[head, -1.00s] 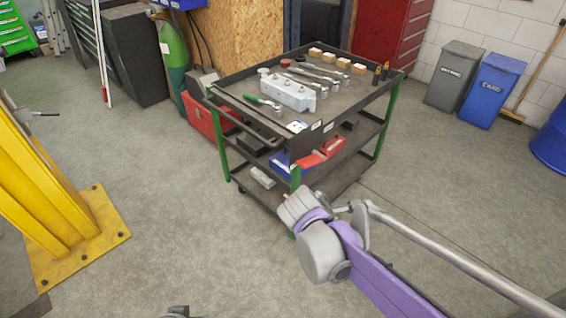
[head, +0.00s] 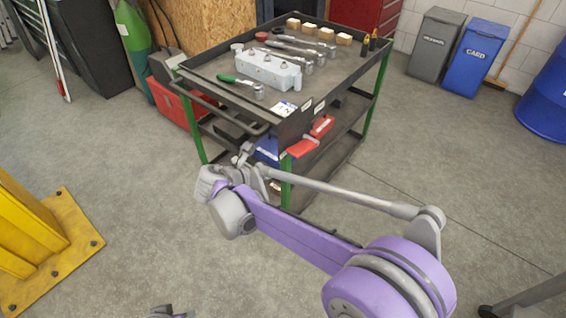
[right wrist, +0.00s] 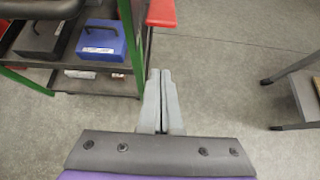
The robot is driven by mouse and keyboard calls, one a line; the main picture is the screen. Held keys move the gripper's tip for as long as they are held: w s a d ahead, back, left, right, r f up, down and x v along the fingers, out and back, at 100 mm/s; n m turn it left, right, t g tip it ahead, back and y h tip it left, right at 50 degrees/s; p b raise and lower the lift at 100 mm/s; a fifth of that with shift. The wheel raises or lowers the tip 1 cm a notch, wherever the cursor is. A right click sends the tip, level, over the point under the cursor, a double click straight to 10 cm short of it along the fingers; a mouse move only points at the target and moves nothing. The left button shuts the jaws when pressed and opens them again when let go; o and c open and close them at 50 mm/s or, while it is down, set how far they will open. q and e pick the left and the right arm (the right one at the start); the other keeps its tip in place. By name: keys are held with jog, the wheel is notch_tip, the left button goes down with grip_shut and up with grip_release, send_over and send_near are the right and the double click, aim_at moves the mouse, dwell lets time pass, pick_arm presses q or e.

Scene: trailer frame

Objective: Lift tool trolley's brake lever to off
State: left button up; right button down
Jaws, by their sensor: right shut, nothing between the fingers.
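The tool trolley (head: 215,92) is black with green legs and stands ahead of me in the head view. A red bar-like part (head: 302,148), which may be the brake lever, shows beneath the white labels at its near corner. A red part (right wrist: 161,12) also shows at the top of the right wrist view, just past the fingertips. My right gripper (right wrist: 162,98) is shut and empty, apart from that red part, beside the trolley's green leg. In the head view my purple right arm covers part of the trolley's lower near corner. A grey tip, probably my left gripper (head: 168,312), shows at the bottom edge.
Wrenches, sockets and a grey block (head: 268,70) lie on the trolley's top. A blue box (right wrist: 102,40) and a black box (right wrist: 40,38) sit on a shelf. A yellow post base (head: 55,250) stands at left, bins (head: 492,58) at back right.

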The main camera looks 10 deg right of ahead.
aim_at(301, 145)
jog(key=b+x, duration=0.2)
jog(key=x, duration=0.8)
jog(key=r, duration=0.4)
jog(key=shift+w+d, duration=0.35)
